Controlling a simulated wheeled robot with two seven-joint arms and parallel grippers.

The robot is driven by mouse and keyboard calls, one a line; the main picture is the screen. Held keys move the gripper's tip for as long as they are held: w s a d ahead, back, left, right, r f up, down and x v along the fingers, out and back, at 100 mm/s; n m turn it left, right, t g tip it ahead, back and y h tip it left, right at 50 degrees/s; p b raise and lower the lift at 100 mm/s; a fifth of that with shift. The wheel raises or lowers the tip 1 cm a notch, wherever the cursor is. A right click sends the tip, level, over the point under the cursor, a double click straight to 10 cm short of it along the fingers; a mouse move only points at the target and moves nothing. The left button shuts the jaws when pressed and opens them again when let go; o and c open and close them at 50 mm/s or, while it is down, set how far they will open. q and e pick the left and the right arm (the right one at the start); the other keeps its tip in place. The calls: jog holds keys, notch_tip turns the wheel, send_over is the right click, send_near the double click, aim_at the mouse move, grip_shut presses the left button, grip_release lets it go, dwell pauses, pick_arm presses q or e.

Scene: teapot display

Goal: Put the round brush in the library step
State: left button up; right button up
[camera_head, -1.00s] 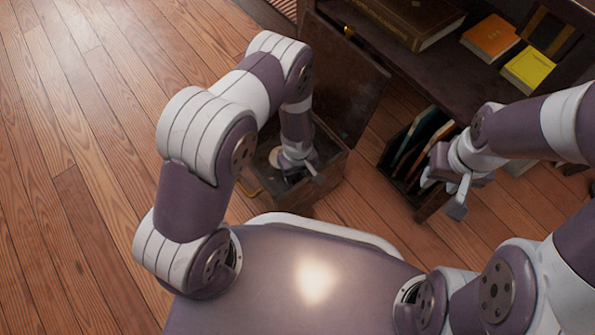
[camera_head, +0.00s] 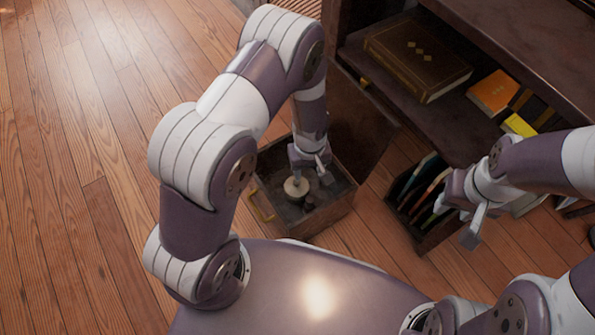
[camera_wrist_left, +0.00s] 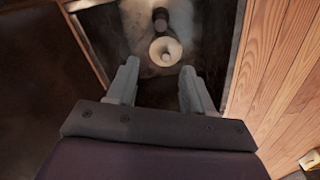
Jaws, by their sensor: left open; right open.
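The library step (camera_head: 336,209) is a dark open wooden box on the floor, with its lid tipped back. The round brush (camera_head: 296,188), a pale disc with a dark stubby part, is inside it. It also shows in the left wrist view (camera_wrist_left: 165,51), just beyond the fingertips and apart from them. My left gripper (camera_head: 312,173) is open and empty above the box; its two fingers (camera_wrist_left: 159,70) show spread in the wrist view. My right gripper (camera_head: 478,222) is open and empty at the right, in front of the upright folders.
A dark shelf unit (camera_head: 425,100) stands behind, holding a large brown book (camera_head: 418,55), an orange book (camera_head: 493,92) and a yellow one (camera_head: 520,125). A rack of folders (camera_head: 420,188) is right of the box. The wooden floor (camera_head: 60,200) at left is clear.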

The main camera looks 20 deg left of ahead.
pick_arm(q)
jog(key=s+a+r+m, duration=0.2)
jog(key=s+r, duration=0.1)
jog(key=r, duration=0.3)
jog(key=s+a+r+m, duration=0.2)
jog(key=s+r, duration=0.1)
jog(key=r, duration=0.4)
jog(key=s+a+r+m+t, duration=0.1)
jog(key=s+a+r+m, duration=0.1)
jog(key=r, duration=0.5)
jog(key=shift+s, duration=0.85)
jog(key=shift+a+r, duration=0.1)
